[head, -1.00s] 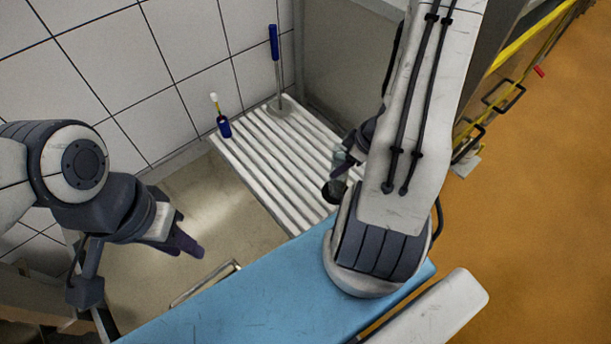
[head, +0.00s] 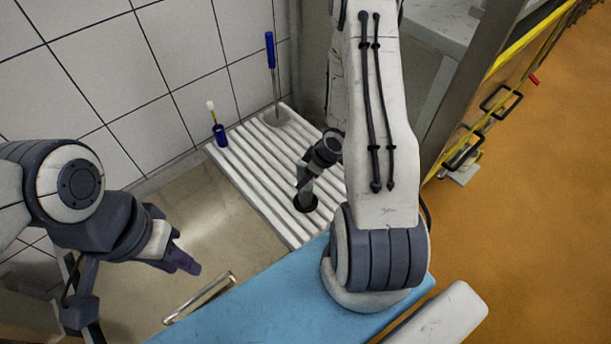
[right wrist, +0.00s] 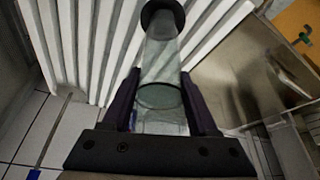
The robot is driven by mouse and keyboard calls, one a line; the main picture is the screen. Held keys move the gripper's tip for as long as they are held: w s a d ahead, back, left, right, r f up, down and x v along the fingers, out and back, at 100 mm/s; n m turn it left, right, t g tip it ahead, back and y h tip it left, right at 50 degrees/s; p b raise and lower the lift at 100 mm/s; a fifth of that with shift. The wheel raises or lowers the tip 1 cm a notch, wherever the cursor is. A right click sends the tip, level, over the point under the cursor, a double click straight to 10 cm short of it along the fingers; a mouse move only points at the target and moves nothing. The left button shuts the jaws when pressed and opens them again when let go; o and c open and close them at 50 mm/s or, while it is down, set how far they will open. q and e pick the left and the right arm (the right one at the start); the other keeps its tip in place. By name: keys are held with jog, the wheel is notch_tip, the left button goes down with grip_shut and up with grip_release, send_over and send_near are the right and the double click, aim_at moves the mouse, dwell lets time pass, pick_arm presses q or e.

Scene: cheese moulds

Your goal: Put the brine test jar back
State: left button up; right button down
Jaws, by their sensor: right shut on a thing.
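The brine test jar is a clear glass cylinder with a black foot. In the head view its foot (head: 306,204) is over the front part of the white ribbed draining board (head: 237,171). My right gripper is shut on the jar (right wrist: 160,62), with a dark finger on each side of the glass in the right wrist view. The jar looks roughly upright; I cannot tell whether its foot touches the ribs. My right gripper (head: 304,176) is partly hidden by its own wrist in the head view. My left gripper (head: 184,260) hangs left of the board, apart from everything; its finger gap is not clear.
A small blue pot with a white-tipped stick (head: 221,136) stands at the board's back left corner. A tall blue-handled tool (head: 272,70) stands at the back, its round end on the board. A blue surface (head: 255,305) lies in front. The board's middle is clear.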

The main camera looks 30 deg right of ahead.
jog(key=shift+f, duration=0.2)
jog(key=shift+c, duration=0.8)
grip_release()
jog(key=shift+r, duration=0.2)
jog(key=p+v, duration=0.3)
jog(key=v, duration=0.9)
